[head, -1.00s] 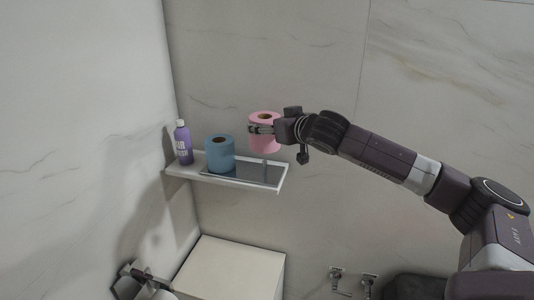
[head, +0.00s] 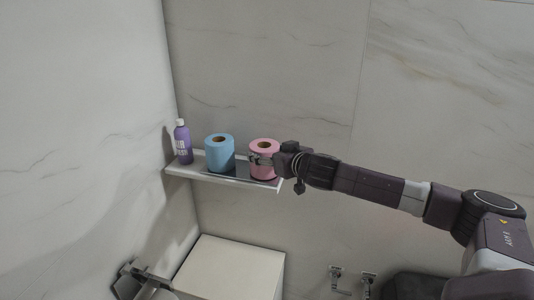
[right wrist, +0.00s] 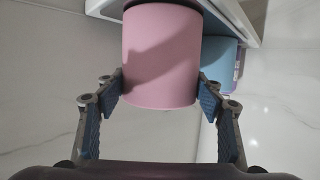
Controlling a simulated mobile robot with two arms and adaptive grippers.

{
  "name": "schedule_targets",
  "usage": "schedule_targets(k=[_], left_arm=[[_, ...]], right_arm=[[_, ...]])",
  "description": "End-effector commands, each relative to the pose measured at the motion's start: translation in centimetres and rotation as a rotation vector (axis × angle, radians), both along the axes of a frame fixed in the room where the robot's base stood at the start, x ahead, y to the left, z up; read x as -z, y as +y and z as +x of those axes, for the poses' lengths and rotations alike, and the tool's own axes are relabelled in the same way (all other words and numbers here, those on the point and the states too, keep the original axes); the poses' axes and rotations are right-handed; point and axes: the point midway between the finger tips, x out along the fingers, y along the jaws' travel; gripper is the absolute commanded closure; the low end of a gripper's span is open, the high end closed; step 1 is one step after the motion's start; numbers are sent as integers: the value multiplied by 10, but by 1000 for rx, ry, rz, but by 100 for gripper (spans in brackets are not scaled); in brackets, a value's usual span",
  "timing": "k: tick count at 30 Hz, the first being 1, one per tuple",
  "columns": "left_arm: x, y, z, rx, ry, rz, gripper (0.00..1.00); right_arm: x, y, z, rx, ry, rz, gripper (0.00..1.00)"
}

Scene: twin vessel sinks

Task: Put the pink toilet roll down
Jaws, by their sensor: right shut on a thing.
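The pink toilet roll (head: 264,147) is upright at the right end of the wall shelf (head: 208,177), at or very near its surface; I cannot tell if it touches. My right gripper (head: 262,159) is shut on the roll from the right. In the right wrist view the pink roll (right wrist: 161,55) sits between the two blue-padded fingers (right wrist: 160,88), with the shelf edge (right wrist: 100,7) behind it.
A blue toilet roll (head: 219,155) stands on the shelf left of the pink one, with a narrow gap. A purple bottle (head: 182,143) stands at the shelf's left end. A white box-like surface (head: 230,270) is below. Marble walls enclose the corner.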

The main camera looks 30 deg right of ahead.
Motion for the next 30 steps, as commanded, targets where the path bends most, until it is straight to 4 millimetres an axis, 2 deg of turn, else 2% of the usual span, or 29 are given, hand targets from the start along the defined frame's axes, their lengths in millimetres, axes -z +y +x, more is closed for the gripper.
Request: schedule_targets(k=[1, 2, 6, 18, 23, 30], left_arm=[[3, 0, 0, 0, 0, 0, 74], [2, 0, 0, 0, 0, 0, 74], [1, 0, 0, 0, -1, 0, 74], [1, 0, 0, 0, -1, 0, 74], [12, 0, 0, 0, 0, 0, 74], [31, 0, 0, -1, 0, 0, 74]], right_arm=[[4, 0, 0, 0, 0, 0, 63], [3, 0, 0, 0, 1, 1, 36], [2, 0, 0, 0, 1, 0, 20], [-1, 0, -2, 1, 0, -1, 20], [-4, 1, -23, 0, 0, -3, 20], [-17, 3, -67, 1, 0, -6, 20]])
